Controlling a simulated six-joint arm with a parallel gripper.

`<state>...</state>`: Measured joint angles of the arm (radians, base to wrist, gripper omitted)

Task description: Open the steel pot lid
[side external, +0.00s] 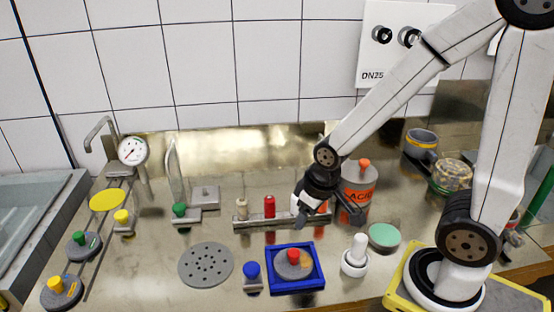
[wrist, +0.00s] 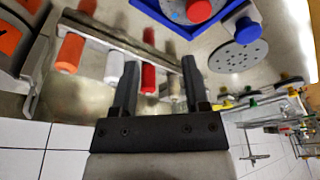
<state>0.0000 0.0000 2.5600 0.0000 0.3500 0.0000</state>
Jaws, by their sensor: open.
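A grey steel-looking pot (side external: 361,177) with an orange "ACID" label and an orange knob on top stands behind my gripper, which partly hides it. A grey container with an orange label (wrist: 10,38) shows cut off at the upper left of the wrist view. I cannot tell surely which vessel is the steel pot of the task. My gripper (side external: 328,214) is open and empty, above the right part of a steel bar rack. In the wrist view its fingers (wrist: 160,64) point toward the rack, with a red peg (wrist: 149,78) and a beige peg (wrist: 172,88) seen between them.
The rack (side external: 250,223) also bears white (wrist: 113,67) and orange (wrist: 69,53) pegs. A blue tray (side external: 270,282) holds a red-knobbed grey disc. A white mortar (side external: 354,266), green disc (side external: 384,236) and perforated plate (side external: 205,265) lie nearby.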

